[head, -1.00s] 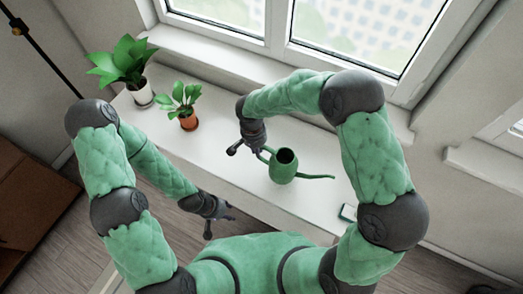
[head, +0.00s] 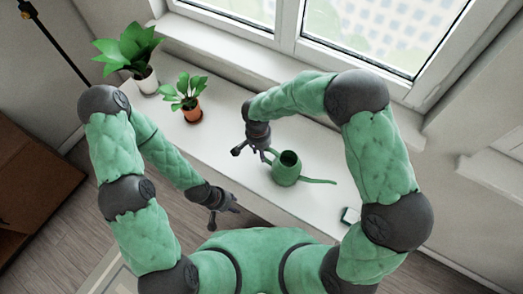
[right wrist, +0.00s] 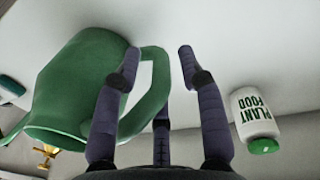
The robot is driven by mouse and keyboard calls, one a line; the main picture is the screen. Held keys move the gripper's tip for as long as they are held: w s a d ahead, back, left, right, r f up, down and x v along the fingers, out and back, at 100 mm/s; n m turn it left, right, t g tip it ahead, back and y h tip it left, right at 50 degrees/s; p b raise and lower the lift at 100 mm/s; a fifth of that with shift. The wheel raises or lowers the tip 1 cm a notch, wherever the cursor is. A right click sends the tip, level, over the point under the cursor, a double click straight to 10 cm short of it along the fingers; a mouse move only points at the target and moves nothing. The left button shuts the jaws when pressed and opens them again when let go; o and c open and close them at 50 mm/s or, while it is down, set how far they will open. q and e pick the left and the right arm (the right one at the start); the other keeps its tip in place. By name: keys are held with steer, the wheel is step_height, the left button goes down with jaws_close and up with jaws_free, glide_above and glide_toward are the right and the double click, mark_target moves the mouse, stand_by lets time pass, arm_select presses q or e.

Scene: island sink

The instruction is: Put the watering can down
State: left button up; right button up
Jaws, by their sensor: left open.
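The green watering can (head: 287,174) stands upright on the white surface (head: 225,143), its spout pointing right in the head view. My right gripper (head: 252,150) is at its handle, on the can's left side. In the right wrist view the can (right wrist: 75,90) fills the left side. There my right gripper (right wrist: 158,58) has its fingers spread apart, with part of the handle (right wrist: 157,85) between them. Whether any finger touches the handle I cannot tell. My left gripper (head: 226,214) is open and empty, beyond the surface's near edge.
A white-potted plant (head: 146,80) and an orange-potted plant (head: 193,114) stand at the left of the surface. A small green-and-white object (head: 350,215) lies at the right. A plant food bottle (right wrist: 255,115) is right of the gripper in the wrist view. The window (head: 375,35) is behind.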

arm_select(q)
steer(key=shift+r, duration=0.1)
arm_select(e)
steer(key=shift+r, duration=0.35)
arm_select(q)
step_height(320, 180, up, 3)
steer(key=p, duration=0.2)
steer(key=shift+f+p, duration=0.2)
steer(key=shift+p, duration=0.2)
arm_select(e)
step_height(320, 180, up, 12)
steer(key=a, duration=0.1)
steer(key=shift+w+f, duration=0.25)
steer(key=shift+w, duration=0.05)
